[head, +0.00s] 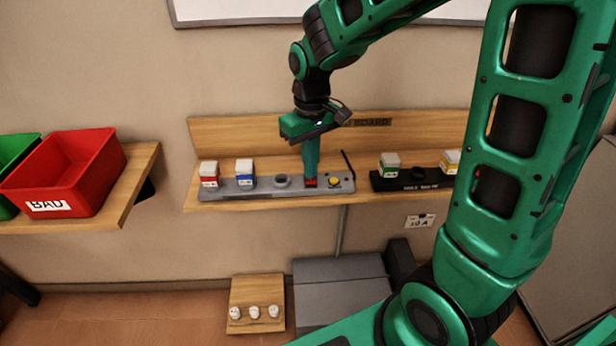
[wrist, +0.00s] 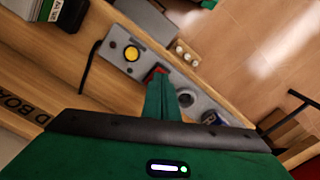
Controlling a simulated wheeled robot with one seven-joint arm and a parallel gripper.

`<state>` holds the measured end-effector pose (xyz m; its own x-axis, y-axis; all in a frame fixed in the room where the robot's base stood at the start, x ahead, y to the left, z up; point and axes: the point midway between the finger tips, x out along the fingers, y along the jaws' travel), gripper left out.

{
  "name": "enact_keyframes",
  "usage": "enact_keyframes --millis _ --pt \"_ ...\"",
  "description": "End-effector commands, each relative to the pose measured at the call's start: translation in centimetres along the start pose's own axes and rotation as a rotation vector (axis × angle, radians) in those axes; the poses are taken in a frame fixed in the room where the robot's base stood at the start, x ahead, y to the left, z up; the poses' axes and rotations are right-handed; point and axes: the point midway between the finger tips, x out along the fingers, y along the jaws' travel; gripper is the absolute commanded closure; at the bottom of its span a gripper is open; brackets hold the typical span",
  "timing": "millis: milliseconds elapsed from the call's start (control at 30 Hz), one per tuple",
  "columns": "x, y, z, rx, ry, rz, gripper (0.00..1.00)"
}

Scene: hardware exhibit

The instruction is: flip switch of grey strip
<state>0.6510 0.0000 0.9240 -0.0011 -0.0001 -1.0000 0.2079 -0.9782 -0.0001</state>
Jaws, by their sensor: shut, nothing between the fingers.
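The grey strip (head: 268,190) lies on a wooden wall shelf and also shows in the wrist view (wrist: 115,52). It carries a red plug block, a blue plug block, an empty round socket, a red switch (head: 311,184) and a yellow round button. My gripper (head: 311,177) is shut and empty, pointing down, with its fingertips right at the red switch. In the wrist view the fingers (wrist: 158,80) cover part of the red switch (wrist: 154,73). I cannot tell whether they touch it or which way the switch is tilted.
A black strip (head: 410,182) with green and yellow blocks stands to the right on the same shelf. A red bin (head: 66,172) marked BAD sits on a left shelf. A wooden block with white knobs (head: 257,304) and a grey box (head: 342,295) are below.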

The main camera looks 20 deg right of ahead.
Motion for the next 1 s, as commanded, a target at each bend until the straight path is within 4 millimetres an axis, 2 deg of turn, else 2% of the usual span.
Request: enact_keyframes --millis 1000 --pt "0.96 0.00 -0.01 0.000 0.000 0.000 1.00"
